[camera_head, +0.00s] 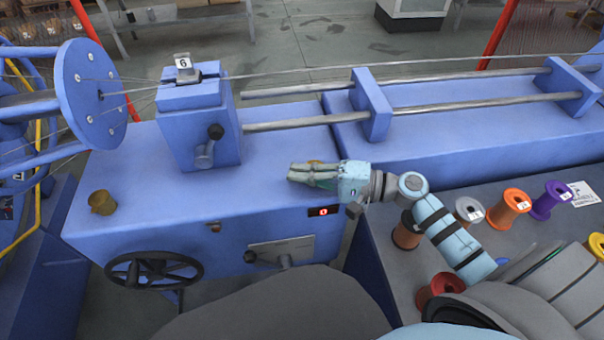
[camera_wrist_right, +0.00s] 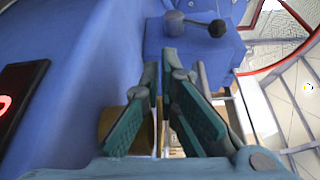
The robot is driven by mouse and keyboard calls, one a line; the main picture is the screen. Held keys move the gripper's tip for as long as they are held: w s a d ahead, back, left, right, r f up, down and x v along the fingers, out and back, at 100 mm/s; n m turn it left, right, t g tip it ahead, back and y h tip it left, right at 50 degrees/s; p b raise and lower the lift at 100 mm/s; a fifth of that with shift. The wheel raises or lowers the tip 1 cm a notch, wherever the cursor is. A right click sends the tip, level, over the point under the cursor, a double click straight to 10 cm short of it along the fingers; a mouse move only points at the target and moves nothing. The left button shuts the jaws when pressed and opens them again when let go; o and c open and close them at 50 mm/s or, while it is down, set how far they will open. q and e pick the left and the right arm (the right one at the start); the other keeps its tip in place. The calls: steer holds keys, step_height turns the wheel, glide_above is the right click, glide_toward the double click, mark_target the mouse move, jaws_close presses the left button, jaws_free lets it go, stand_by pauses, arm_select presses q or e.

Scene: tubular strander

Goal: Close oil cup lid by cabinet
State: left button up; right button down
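A brass oil cup (camera_head: 101,202) stands on the blue cabinet top (camera_head: 200,200) at the left, well away from my right gripper. A second small brass piece (camera_head: 315,163) shows just behind my right gripper (camera_head: 292,174), mostly hidden by it. In the right wrist view, a brass cup (camera_wrist_right: 113,118) is beside and below the left finger, partly covered by it. Its lid cannot be made out. My right gripper (camera_wrist_right: 160,68) has its fingertips close together with a narrow gap between; nothing is seen held. My left gripper is out of view.
A blue block with a black-knobbed handle (camera_head: 205,150) stands behind the gripper. A handwheel (camera_head: 153,271) and a red display (camera_head: 324,211) are on the cabinet front. Spools, including an orange one (camera_head: 512,207), stand at the right. Metal rods (camera_head: 450,106) run above the machine bed.

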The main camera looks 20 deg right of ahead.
steer(key=c, duration=1.8)
jaws_free()
steer(key=v, duration=1.2)
steer(key=shift+f, duration=0.15)
